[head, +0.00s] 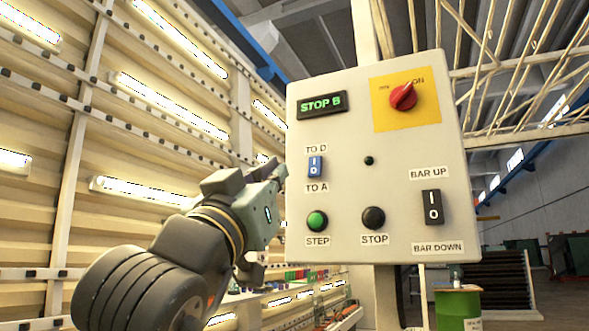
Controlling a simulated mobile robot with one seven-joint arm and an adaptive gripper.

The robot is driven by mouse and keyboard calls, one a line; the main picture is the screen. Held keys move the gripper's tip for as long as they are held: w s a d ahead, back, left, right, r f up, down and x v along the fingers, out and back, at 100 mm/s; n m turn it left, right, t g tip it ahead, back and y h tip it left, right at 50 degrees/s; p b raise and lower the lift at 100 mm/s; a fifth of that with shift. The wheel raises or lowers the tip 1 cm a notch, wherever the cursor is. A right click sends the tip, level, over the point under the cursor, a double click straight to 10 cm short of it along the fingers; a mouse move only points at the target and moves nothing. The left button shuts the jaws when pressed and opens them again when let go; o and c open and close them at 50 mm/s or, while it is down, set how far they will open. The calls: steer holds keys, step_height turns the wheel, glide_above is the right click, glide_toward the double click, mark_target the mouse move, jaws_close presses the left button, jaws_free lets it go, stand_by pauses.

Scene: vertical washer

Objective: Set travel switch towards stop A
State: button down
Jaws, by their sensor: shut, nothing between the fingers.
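The control panel (350,215) is a pale box facing me. Its blue travel switch (316,167) sits at the upper left, between the labels TO D above and TO A below.
The panel also carries a red rotary knob (403,96) on a yellow plate, a green STEP button (317,221), a black STOP button (373,218) and a black bar rocker (433,207). A ribbed wall with lamps (172,106) stands at left. A green drum (458,306) is at lower right.

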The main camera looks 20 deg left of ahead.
steer(key=shift+w+r, duration=0.1)
steer(key=shift+w, duration=0.35)
steer(key=p, duration=0.5)
glide_toward(316, 157)
step_height(316, 157, up, 4)
steer(key=s, duration=0.1)
steer(key=shift+w+f+p, duration=0.2)
steer(key=shift+w, duration=0.55)
steer(key=shift+w+f+p, duration=0.15)
steer(key=shift+w+p, duration=0.05)
steer(key=shift+w, duration=0.6)
steer(key=shift+w+f+p, duration=0.2)
steer(key=shift+w, duration=0.55)
